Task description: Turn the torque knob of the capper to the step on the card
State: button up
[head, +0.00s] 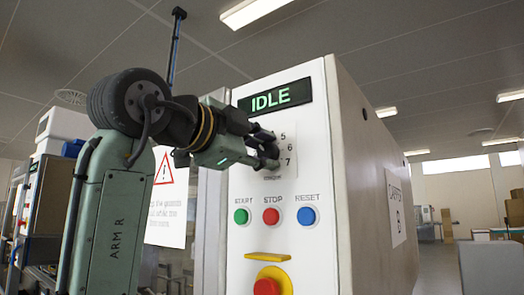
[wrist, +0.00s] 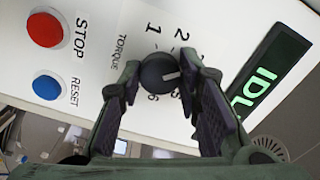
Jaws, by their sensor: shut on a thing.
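The torque knob (wrist: 158,74) is a dark round dial on the capper's white front panel (head: 300,240). In the wrist view my gripper (wrist: 160,78) has one finger on each side of it and is shut on it. The knob's pale pointer line points right in that view, toward the display side; the step it marks is partly hidden by a finger. Steps 1 and 2 are readable there. In the head view my gripper (head: 268,150) covers the knob, with 5, 6 and 7 showing beside it. A card (head: 396,208) hangs on the capper's side; its figure looks like 6 or 8.
The display (head: 275,97) reads IDLE above the knob. Green START (head: 241,216), red STOP (head: 271,216) and blue RESET (head: 307,216) buttons sit below it. A red emergency button (head: 266,287) is lower. A warning sign (head: 168,205) stands left, behind my arm.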

dwell(0.3)
jog(key=o, duration=1.1)
jog(key=shift+o, duration=0.2)
jog(key=v, duration=1.2)
